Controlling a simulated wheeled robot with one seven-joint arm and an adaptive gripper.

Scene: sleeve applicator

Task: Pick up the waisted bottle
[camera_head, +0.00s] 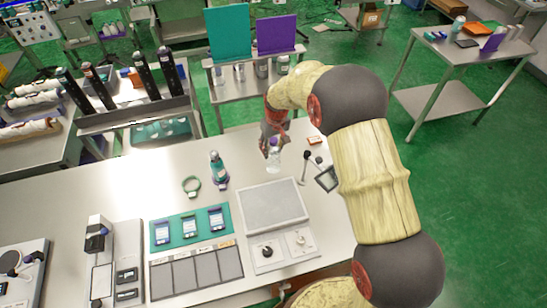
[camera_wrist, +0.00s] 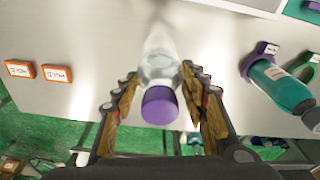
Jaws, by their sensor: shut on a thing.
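The waisted bottle is clear with a purple cap. It stands out at the back of the table in the head view (camera_head: 274,160) and lies between my fingers in the wrist view (camera_wrist: 160,62). My gripper (camera_head: 272,140) comes from behind and is shut on the bottle, with one finger on each side near the purple cap in the wrist view (camera_wrist: 160,110). I cannot tell whether the bottle's base touches the table. A teal bottle (camera_head: 217,168) with a dark cap stands apart to the left; it also shows at the right of the wrist view (camera_wrist: 280,86).
A teal ring (camera_head: 191,186) lies left of the teal bottle. A grey panel (camera_head: 273,205) with knobs in front, a small stand with a dark screen (camera_head: 327,178) and orange-edged labels (camera_wrist: 56,73) are near the bottle. The far table edge is close behind it.

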